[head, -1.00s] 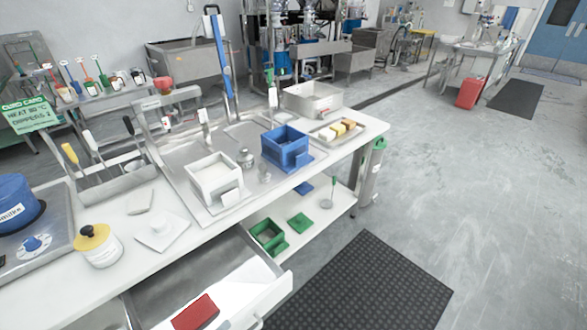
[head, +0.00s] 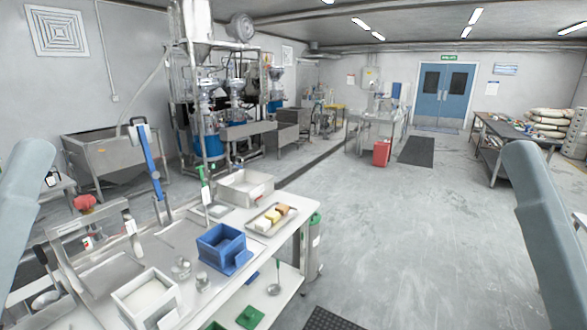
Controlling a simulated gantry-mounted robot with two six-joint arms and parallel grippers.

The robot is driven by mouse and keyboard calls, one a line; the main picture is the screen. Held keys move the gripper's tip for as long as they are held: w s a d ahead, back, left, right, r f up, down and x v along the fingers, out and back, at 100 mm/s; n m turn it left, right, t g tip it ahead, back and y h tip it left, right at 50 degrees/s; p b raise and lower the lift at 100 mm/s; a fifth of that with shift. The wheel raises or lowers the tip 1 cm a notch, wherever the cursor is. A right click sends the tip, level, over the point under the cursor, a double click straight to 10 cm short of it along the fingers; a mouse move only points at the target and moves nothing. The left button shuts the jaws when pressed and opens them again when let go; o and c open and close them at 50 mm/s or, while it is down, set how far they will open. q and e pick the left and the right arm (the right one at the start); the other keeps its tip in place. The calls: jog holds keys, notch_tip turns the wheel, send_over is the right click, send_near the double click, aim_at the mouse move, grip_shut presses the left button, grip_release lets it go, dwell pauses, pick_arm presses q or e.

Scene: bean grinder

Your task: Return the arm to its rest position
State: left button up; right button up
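Two grey-blue arm links of mine show in the head view, one at the left edge and one at the right edge. Both rise at the sides of the picture. Neither gripper is in the frame, so I cannot see whether they are open or hold anything. No task object other than the arms is named.
The workbench at lower left holds a white box (head: 148,300), a blue box (head: 222,248), a steel basin (head: 245,186) and a tray of blocks (head: 270,220). A ladle (head: 274,278) is below. The floor (head: 400,230) between the arms is clear.

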notch_tip(320, 180, up, 35)
jog(key=p, duration=3.2)
notch_tip(320, 180, down, 57)
jog(key=b, duration=5.6)
jog(key=shift+r+b, duration=0.2)
jog(key=shift+b, duration=0.2)
